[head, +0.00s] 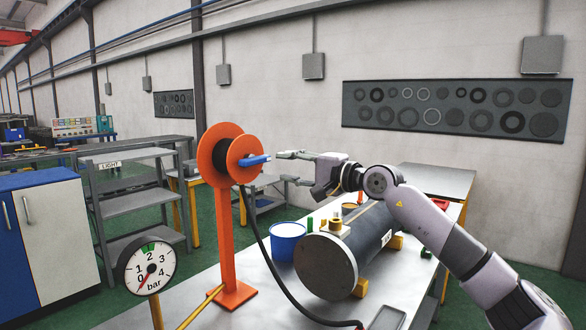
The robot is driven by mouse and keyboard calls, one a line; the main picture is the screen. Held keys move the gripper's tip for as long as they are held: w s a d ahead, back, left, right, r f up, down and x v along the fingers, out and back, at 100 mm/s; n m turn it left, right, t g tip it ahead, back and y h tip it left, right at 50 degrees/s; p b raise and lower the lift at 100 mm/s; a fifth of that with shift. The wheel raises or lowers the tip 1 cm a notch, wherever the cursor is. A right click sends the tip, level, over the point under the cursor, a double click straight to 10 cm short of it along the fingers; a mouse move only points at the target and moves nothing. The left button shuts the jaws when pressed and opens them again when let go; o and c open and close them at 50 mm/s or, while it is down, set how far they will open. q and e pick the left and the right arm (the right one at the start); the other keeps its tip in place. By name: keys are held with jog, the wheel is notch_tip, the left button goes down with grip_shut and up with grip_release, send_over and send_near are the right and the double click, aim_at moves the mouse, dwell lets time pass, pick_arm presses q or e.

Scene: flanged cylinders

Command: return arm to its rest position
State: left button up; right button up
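My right arm comes in from the lower right and reaches left above the table. Its gripper (282,167) is open, with its two fingers apart and pointing left, and nothing shows between them. The fingertips are just right of the blue piece (253,160) on the orange reel (218,155); I cannot tell whether they touch it. A dark grey flanged cylinder (328,265) lies on the table below the gripper, with a brass fitting (339,228) on top. My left gripper is not in view.
The metal table (260,318) also carries a blue container (287,240), yellow blocks (360,288) and the reel's orange stand (228,240). A black hose (268,262) hangs from the reel. A pressure gauge (148,268) stands at the front left. Grey shelves (128,202) are behind.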

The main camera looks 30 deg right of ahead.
jog(key=shift+s+d, duration=0.1)
jog(key=shift+s, duration=0.25)
dwell(0.3)
